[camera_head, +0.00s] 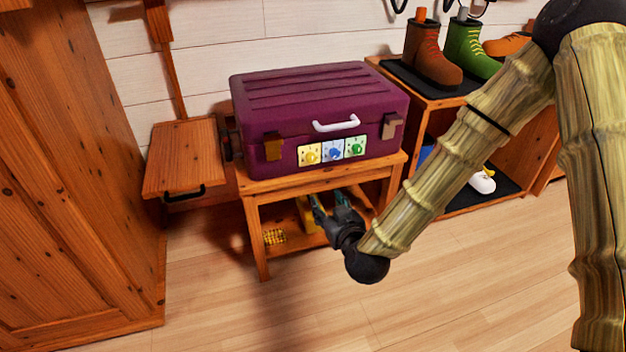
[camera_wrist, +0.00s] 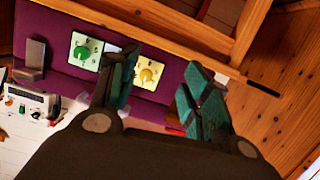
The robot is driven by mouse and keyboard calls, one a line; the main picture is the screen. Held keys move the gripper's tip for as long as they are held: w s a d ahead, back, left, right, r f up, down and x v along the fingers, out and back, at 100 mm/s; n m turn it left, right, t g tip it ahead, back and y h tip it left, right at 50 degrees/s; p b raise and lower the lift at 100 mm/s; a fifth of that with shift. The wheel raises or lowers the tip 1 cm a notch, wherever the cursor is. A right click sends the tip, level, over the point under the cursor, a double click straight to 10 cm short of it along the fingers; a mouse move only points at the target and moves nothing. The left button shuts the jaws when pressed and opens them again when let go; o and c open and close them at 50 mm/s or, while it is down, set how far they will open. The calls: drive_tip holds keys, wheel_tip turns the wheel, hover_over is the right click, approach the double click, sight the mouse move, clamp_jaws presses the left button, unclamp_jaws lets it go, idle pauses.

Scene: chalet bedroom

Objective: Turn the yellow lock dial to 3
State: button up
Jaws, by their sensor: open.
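A purple suitcase (camera_head: 320,95) lies on a wooden stand. Its front carries three square lock dials in a row. The yellow dial (camera_head: 309,154) is at the left, the blue dial (camera_head: 333,150) in the middle and the green dial (camera_head: 355,147) at the right. My gripper (camera_head: 328,203) is open and empty, below and in front of the dials. In the wrist view the yellow dial (camera_wrist: 149,73) shows between my open fingers (camera_wrist: 162,72), apart from them. The green dial (camera_wrist: 86,50) is left of it; a finger mostly hides the blue one. The yellow dial's number is too small to read.
The wooden stand (camera_head: 322,183) has a lower shelf with small yellow things. A shoe rack (camera_head: 455,98) with boots stands at the right, partly behind my arm. A small wooden seat or shelf (camera_head: 183,158) and a wardrobe (camera_head: 75,170) are at the left. The floor in front is clear.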

sight(312, 160)
drive_tip(key=w+a+r+t+b, duration=0.1)
drive_tip(key=w+b, duration=0.2)
drive_tip(key=w, duration=0.1)
drive_tip(key=w+a+r+t+b, duration=0.1)
drive_tip(key=w+b, duration=0.2)
drive_tip(key=w, duration=0.2)
drive_tip(key=w+a+r+t+b, duration=0.1)
drive_tip(key=w+a+b, duration=0.1)
drive_tip(key=w, duration=0.3)
drive_tip(key=shift+r+b, duration=0.25)
drive_tip(key=shift+b, duration=0.5)
drive_tip(key=shift+s, duration=0.1)
drive_tip(key=shift+c, duration=0.5)
drive_tip(key=c, duration=1)
